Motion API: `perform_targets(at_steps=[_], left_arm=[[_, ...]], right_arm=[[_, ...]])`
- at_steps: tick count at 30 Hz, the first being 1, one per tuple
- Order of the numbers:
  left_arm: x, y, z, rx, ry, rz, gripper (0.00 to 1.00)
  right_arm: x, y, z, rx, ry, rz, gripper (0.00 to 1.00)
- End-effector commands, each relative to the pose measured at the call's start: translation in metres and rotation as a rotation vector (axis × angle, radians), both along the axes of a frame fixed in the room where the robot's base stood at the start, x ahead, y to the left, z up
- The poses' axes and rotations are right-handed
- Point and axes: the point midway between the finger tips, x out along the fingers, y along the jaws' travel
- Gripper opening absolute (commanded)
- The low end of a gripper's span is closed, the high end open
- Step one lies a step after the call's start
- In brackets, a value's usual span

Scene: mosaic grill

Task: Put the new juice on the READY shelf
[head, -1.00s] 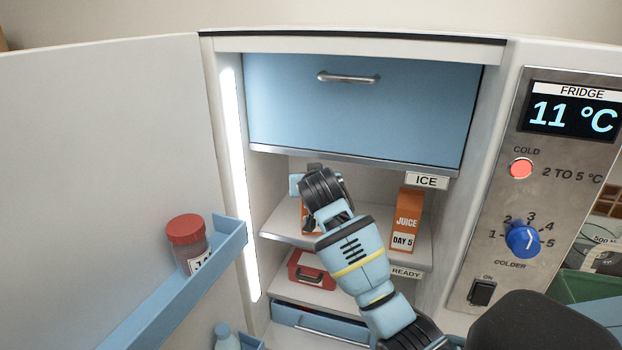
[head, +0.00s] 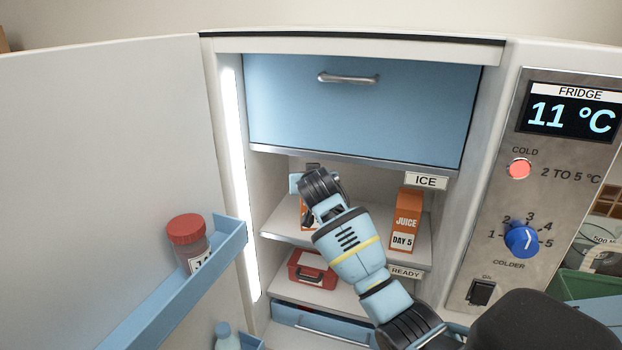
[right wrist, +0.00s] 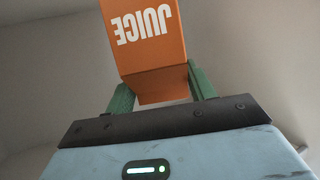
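An orange juice carton (right wrist: 158,50) stands out ahead of my right gripper (right wrist: 163,92) in the right wrist view, its lettering upside down. The green fingers flank it closely and appear shut on it. In the head view my right arm reaches into the fridge; its wrist hides most of this carton (head: 305,222) and the fingers. The carton is above the upper shelf; whether it touches the shelf is hidden. The READY label (head: 405,272) hangs under that shelf's front edge (head: 330,252). A second carton, marked JUICE DAY 5 (head: 405,222), stands upright on the shelf's right side. My left gripper is not in view.
The fridge door (head: 100,150) is open at left, with a red-lidded jar (head: 188,240) in its rack. A blue drawer (head: 360,110) closes the top, above the ICE label (head: 426,181). A red box (head: 312,272) sits on the lower shelf. The display (head: 573,112) reads 11 °C.

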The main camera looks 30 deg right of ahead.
Motion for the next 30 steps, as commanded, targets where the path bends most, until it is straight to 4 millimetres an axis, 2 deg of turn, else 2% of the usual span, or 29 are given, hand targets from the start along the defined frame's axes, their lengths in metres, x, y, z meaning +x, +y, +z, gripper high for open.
perform_targets(at_steps=[1, 5, 17, 23, 30], left_arm=[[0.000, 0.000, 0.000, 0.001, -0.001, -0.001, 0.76], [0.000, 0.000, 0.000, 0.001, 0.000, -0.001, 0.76], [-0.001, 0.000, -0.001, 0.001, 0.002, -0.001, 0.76], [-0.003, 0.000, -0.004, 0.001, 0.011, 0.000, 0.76], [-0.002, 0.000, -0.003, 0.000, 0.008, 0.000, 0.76]], right_arm=[[0.000, 0.000, 0.001, 0.001, 0.000, 0.000, 0.60], [0.000, 0.000, 0.001, 0.000, 0.000, 0.000, 0.76], [-0.002, 0.002, 0.004, 0.000, 0.000, 0.001, 0.76], [-0.020, 0.011, 0.011, 0.001, 0.001, 0.001, 0.76], [-0.053, 0.028, 0.028, 0.001, -0.002, 0.002, 0.76]])
